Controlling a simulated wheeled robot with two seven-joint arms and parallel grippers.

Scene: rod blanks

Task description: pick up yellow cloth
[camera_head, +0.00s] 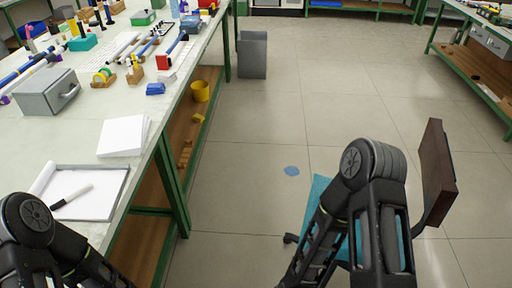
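I cannot make out a yellow cloth with certainty. A small yellow piece (198,118) lies on the wooden lower shelf under the left bench; it is too small to tell whether it is cloth. A yellow bucket-like container (201,91) stands on the same shelf, just beyond it. Only links of my two arms show, at the lower left and the lower right centre. Both grippers are outside the view.
The left bench (137,172) carries a grey box (47,92), white paper (123,136), a tray with a marker, and several tools. A grey bin (252,55) stands beyond. A chair (436,170) stands at right.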

